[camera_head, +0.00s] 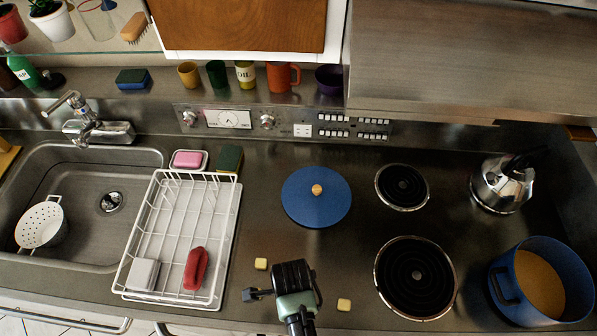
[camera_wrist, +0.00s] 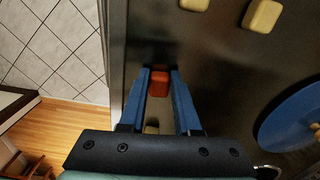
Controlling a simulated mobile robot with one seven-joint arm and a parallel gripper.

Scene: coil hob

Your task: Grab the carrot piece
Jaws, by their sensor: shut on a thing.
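The carrot piece (camera_wrist: 158,84) is a small orange-red block in the wrist view. It sits between the two blue fingers of my gripper (camera_wrist: 160,76), near their tips, and the gripper is shut on it. In the head view my gripper's dark body (camera_head: 293,275) is over the front of the counter, between two pale yellow pieces. Its fingers and the carrot piece are hidden there. Whether the carrot piece touches the counter is not clear.
Pale yellow pieces (camera_head: 261,264) (camera_head: 344,304) lie close by on the counter. A blue lid (camera_head: 316,205) lies behind. Coil burners (camera_head: 416,278) and a blue pot (camera_head: 502,284) with orange-brown contents are right; a white dish rack (camera_head: 222,285) is left.

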